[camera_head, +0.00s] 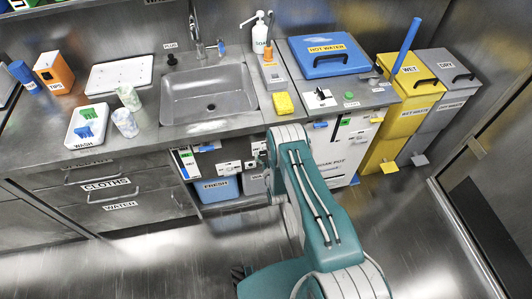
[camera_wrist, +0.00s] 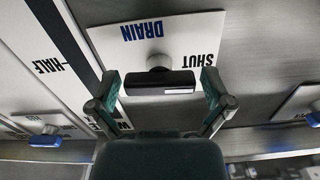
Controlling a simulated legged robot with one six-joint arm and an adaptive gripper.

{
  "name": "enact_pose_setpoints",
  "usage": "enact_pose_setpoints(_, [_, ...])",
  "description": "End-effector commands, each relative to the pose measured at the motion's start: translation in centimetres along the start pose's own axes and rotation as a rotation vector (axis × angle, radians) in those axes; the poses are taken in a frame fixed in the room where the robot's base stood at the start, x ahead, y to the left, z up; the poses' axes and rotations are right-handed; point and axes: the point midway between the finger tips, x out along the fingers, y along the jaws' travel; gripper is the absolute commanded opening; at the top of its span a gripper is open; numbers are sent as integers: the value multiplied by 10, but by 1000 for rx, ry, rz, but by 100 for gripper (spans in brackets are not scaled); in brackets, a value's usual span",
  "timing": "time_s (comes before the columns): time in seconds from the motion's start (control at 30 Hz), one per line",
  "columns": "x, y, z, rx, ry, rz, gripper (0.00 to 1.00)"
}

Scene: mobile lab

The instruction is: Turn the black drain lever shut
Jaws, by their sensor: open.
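In the wrist view the black drain lever (camera_wrist: 160,83) is a short dark bar on a grey round hub, lying roughly level across the picture. It sits on a white plate (camera_wrist: 190,42) marked DRAIN and SHUT, whose lettering appears turned. My gripper (camera_wrist: 161,76) is open, with one teal finger to the left and one to the right of the lever's ends. The right finger is very close to the lever's end; I cannot tell whether it touches. In the head view my arm reaches to the cabinet front below the sink, and I cannot make out the lever there.
Blue-handled levers stand at left (camera_wrist: 42,138) and right (camera_wrist: 314,118) in the wrist view. The floor at left is clear.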

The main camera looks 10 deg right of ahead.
Motion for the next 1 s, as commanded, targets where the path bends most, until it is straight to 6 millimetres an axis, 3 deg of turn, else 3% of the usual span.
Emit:
enact_pose_setpoints(0.07, [0,0,0,0,0,0,96])
enact_pose_setpoints(0.2, [0,0,0,0,0,0,35])
enact_pose_setpoints(0.83, [0,0,0,-89,1,-1,35])
enact_pose_setpoints(0.87, [0,0,0,-89,1,-1,87])
enact_pose_setpoints(0.9, [0,0,0,-89,1,-1,100])
enact_pose_setpoints(1.0, [0,0,0,-88,1,-1,100])
